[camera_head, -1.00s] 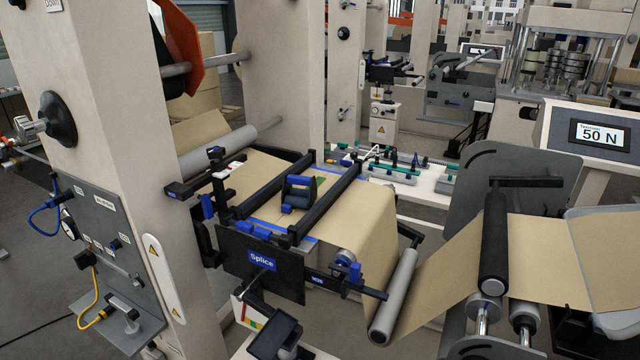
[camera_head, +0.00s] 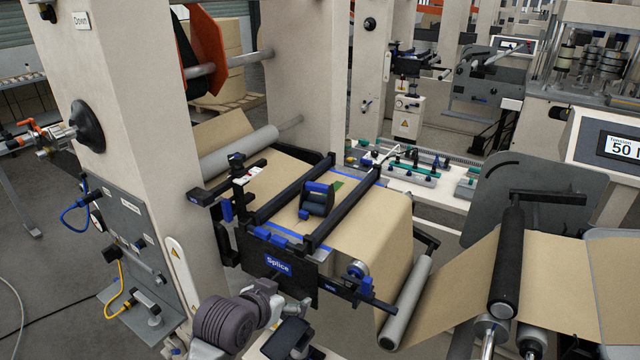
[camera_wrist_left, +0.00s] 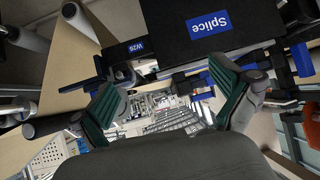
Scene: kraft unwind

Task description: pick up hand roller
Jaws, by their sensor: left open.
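A small blue and black tool with a dark cylinder, which looks like the hand roller (camera_head: 317,200), rests on the splice table (camera_head: 345,222) between two black rails. My left gripper (camera_head: 288,308) is low in front of the table, below the black Splice plate (camera_head: 278,265), apart from the tool. In the left wrist view my left gripper (camera_wrist_left: 168,103) is open, its green-padded fingers wide apart with nothing between them. The Splice plate (camera_wrist_left: 207,25) shows above them; the tool cannot be made out there. My right gripper is not in view.
A beige pillar (camera_head: 140,150) with a control panel stands left of the table. Brown paper web (camera_head: 380,235) runs over the table to a grey roller (camera_head: 407,300) at the right. A dark tray-like part (camera_head: 288,340) sits low near my gripper.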

